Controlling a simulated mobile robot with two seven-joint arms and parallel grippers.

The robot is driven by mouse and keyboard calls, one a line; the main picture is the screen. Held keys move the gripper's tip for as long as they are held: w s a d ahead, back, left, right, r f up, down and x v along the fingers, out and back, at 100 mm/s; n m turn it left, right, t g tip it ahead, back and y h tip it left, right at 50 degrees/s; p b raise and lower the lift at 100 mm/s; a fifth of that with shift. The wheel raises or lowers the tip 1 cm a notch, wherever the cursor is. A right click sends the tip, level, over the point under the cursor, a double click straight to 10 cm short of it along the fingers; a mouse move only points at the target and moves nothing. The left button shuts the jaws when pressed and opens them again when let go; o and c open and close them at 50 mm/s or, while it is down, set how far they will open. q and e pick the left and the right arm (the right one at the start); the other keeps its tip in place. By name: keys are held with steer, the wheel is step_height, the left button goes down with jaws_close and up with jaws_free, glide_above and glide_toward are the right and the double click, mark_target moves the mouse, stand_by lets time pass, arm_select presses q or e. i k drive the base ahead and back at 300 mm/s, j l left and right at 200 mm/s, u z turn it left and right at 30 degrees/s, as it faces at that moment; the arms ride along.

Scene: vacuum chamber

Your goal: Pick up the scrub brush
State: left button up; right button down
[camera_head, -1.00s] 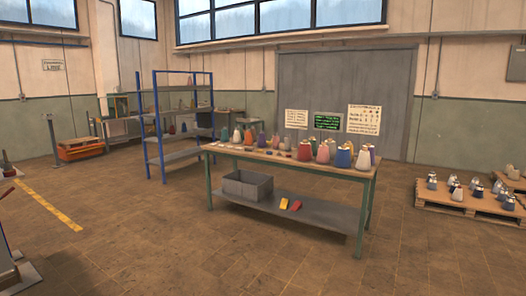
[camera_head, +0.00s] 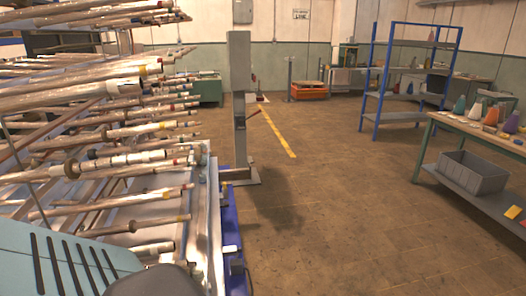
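I cannot make out a scrub brush in the head view. Neither of my grippers shows in this view. A wooden-topped workbench with green legs (camera_head: 421,150) stands at the right, partly cut off by the picture edge.
A rack of long metal rods (camera_head: 110,135) fills the left side, close to me. A grey post (camera_head: 239,110) stands just beyond it. A blue shelf frame (camera_head: 370,75) and an orange cart (camera_head: 308,91) are farther back. The floor (camera_head: 330,220) between rack and workbench is clear.

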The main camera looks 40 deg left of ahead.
mark_target(488, 129)
steer(key=u, duration=3.15)
steer(key=z, duration=3.15)
steer(key=i+j+u, duration=0.2)
steer(key=i, duration=0.4)
steer(key=l, duration=0.1)
